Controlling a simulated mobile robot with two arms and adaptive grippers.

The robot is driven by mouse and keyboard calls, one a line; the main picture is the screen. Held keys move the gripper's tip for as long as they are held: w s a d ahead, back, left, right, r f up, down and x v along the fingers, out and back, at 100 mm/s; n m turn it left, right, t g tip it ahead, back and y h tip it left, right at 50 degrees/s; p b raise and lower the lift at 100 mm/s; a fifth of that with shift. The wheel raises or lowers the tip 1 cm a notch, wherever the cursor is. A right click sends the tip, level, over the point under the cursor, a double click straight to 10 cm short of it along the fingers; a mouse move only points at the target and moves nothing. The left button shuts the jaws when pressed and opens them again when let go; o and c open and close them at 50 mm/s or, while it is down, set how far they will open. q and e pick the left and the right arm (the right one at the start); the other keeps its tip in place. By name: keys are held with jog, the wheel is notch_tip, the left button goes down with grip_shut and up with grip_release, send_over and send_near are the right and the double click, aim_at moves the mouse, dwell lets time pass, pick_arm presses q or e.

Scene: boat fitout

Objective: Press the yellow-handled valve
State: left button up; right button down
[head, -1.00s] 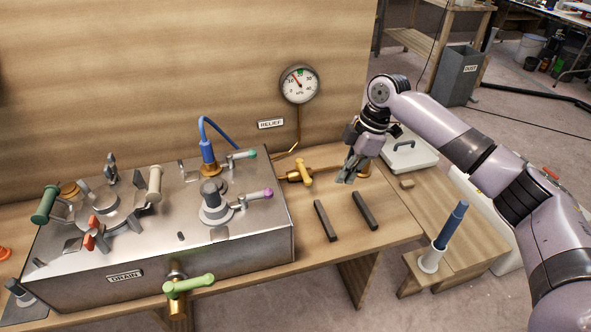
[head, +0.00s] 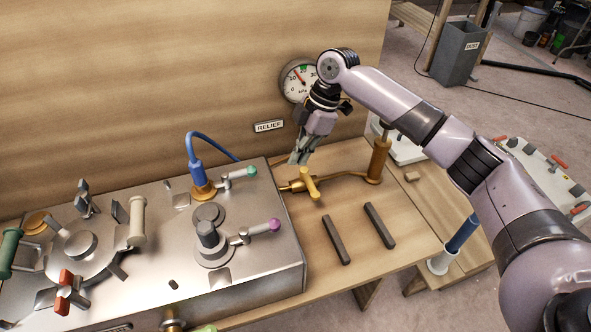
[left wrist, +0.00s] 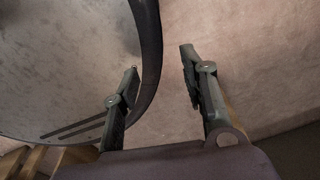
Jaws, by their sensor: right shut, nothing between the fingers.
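The yellow-handled valve (head: 312,184) sits on a brass pipe at the right of the metal box, under the RELIEF label. Its handle stands up at a tilt. My right gripper (head: 299,158) is shut and empty. Its fingertips are just above and behind the handle in the head view; I cannot tell whether they touch it.
The metal box (head: 270,285) carries several levers and knobs and a blue hose. A gauge (head: 296,77) is on the wooden back panel. Two dark bars (head: 336,240) lie on the bench right of the box. A grey round-edged surface (left wrist: 70,60) is beside my left gripper.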

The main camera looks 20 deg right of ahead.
aim_at(309, 185)
pick_arm(q)
jog(key=shift+s+r+p, duration=0.7)
jog(key=shift+r+p, duration=0.15)
jog(key=shift+p, duration=0.05)
pick_arm(e)
notch_tip(309, 185, down, 10)
jog(key=shift+s+d, duration=0.25)
jog(key=shift+s, duration=0.1)
pick_arm(q)
jog(key=shift+s+d+r, duration=0.1)
pick_arm(e)
jog(key=shift+r, duration=0.15)
